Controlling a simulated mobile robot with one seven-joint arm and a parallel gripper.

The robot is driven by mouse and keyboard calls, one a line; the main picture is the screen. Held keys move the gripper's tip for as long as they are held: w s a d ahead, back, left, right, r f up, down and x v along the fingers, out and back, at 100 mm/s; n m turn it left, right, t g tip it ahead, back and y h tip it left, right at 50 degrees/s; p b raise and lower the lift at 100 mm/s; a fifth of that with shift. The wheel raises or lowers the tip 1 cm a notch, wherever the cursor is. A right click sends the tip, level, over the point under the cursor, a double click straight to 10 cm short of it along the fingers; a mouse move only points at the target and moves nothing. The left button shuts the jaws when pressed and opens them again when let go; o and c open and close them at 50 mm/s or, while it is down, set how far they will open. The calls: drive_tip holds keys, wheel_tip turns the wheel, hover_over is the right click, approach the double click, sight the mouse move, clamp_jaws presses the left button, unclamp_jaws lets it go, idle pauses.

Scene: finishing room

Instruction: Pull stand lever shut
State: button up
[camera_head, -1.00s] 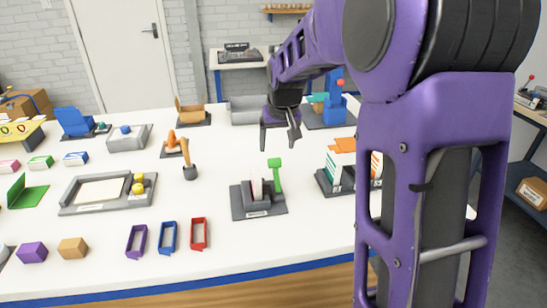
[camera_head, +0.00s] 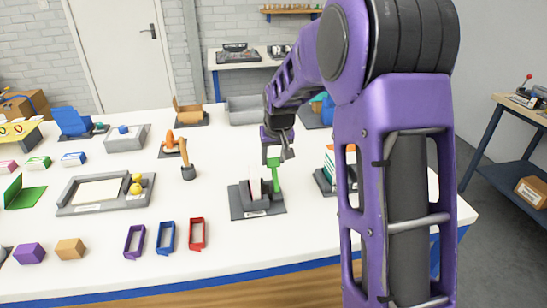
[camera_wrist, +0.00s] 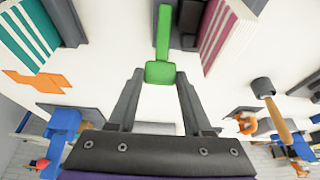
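The stand (camera_head: 246,211) is a dark grey block with a label on its front, near the table's middle. A pale, red-edged stack stands upright in it. Its green lever (camera_head: 276,180) rises upright at the right side, with a block-shaped knob on top. My gripper (camera_head: 277,157) is at the top of the lever, pointing down. The striped red-and-white stack (camera_wrist: 222,32) shows at upper right there.
Another holder with green-and-white packs (camera_head: 329,165) stands right of the stand, partly hidden by my arm. Small purple, blue and red frames (camera_head: 197,234) lie at front left. White tabletop (camera_head: 215,185) is clear around the stand.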

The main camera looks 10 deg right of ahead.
clamp_jaws()
idle(1.0)
